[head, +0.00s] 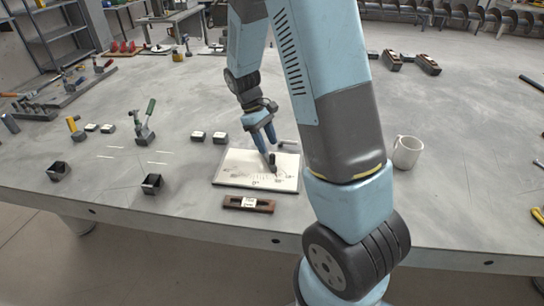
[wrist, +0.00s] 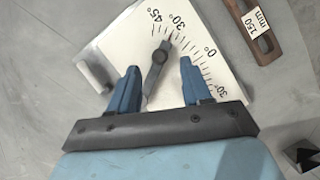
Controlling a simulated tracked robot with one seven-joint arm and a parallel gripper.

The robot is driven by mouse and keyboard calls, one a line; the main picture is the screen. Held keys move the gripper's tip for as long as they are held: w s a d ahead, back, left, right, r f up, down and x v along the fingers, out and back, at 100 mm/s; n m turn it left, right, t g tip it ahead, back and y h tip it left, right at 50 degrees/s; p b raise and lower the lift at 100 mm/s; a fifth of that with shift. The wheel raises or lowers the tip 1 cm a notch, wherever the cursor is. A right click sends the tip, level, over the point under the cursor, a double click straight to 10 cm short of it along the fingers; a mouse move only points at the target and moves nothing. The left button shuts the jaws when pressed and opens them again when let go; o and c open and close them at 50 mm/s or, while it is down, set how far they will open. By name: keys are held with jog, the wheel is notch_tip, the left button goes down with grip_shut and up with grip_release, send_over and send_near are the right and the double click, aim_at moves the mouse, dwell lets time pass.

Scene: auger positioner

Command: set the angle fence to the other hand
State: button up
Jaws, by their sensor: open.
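The white angle plate (head: 228,172) lies on the grey table with a printed degree scale along its near edge. Its dark pointer arm (head: 272,164) also shows in the wrist view (wrist: 155,72), with its tip at about the 30° mark on the side that carries the 45° label. The 0° mark and another 30° mark lie to the right in that view. My gripper (head: 266,145) is over the plate, open, with a blue finger on each side of the pointer arm in the wrist view (wrist: 157,68). Gaps show between both fingers and the arm; I cannot tell their height.
A brown block labelled 150 mm (head: 235,203) lies in front of the plate. A grey bar (wrist: 92,72) is at the plate's far edge. A white mug (head: 406,152) stands right.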

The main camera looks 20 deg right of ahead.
aim_at(271, 154)
jog(key=shift+x, duration=2.9)
jog(key=shift+c, duration=0.3)
grip_shut()
